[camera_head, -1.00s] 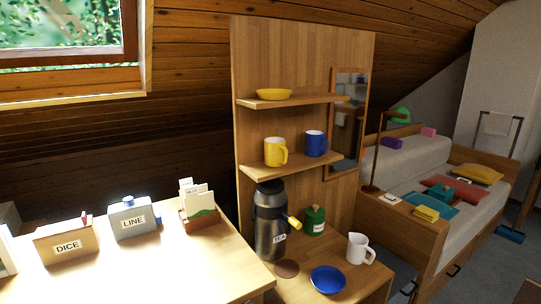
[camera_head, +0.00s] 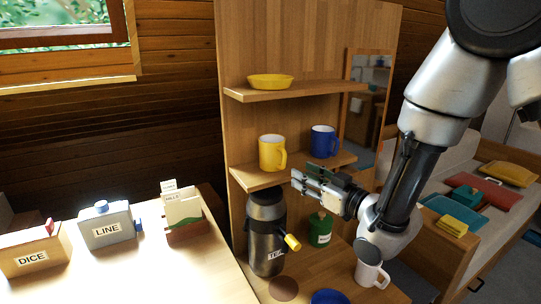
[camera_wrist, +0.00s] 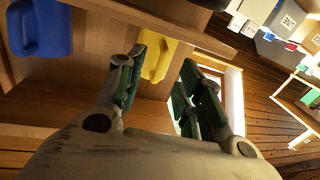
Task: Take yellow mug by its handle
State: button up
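The yellow mug (camera_head: 271,153) stands upright on the middle shelf, its handle (camera_head: 283,159) on the right side.
The blue mug (camera_head: 323,141) stands on the same shelf (camera_head: 256,180), right of the yellow mug. A yellow bowl (camera_head: 271,81) sits on the shelf above.

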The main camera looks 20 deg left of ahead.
aim_at(284, 164)
jog(key=x, duration=0.4)
jog(key=r+x, duration=0.1)
jog(key=x, duration=0.1)
jog(key=shift+s+a, duration=0.15)
jog(key=shift+s, duration=0.15)
jog(key=shift+w+a+f, duration=0.1)
jog(key=shift+w+a, duration=0.15)
jog(key=shift+a, duration=0.1)
jog(key=shift+c, duration=0.2)
grip_shut()
